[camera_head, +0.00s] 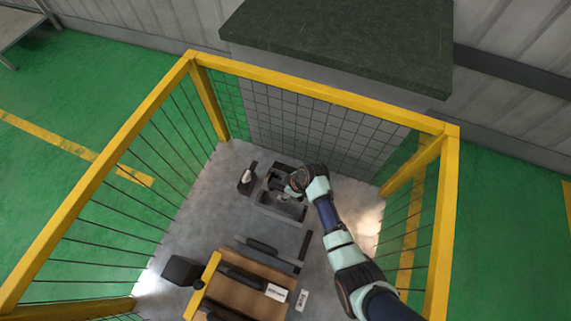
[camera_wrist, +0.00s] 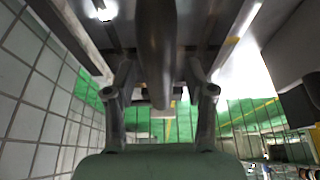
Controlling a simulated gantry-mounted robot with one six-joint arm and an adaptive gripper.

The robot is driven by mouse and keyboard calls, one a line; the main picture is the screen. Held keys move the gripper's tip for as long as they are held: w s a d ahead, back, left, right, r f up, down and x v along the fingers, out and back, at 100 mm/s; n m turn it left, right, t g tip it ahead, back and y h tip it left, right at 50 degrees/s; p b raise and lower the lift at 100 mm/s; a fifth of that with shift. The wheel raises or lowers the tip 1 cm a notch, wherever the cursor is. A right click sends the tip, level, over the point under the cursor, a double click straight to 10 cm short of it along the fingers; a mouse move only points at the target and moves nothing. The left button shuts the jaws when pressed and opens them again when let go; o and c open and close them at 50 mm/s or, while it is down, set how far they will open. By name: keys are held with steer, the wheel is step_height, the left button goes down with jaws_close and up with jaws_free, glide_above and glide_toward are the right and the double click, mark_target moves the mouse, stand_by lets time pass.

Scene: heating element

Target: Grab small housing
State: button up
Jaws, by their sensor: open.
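My gripper (camera_head: 292,188) is at the dark fixture (camera_head: 283,207) on the cage floor, at the end of my arm reaching from the lower right. In the wrist view my gripper (camera_wrist: 158,85) is open, with one finger on each side of a dark rounded, rod-like part (camera_wrist: 156,45). A gap seems to show between the part and each finger. I cannot tell for sure whether this part is the small housing.
A small dark holder with a pale piece (camera_head: 247,178) stands left of the fixture. Dark rails (camera_head: 270,251) and a brown box (camera_head: 262,293) lie nearer, with a black block (camera_head: 184,270) at left. A yellow-framed mesh cage (camera_head: 320,92) surrounds the area.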

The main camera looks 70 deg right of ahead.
jaws_close()
steer(key=shift+r, duration=0.15)
stand_by(0.4)
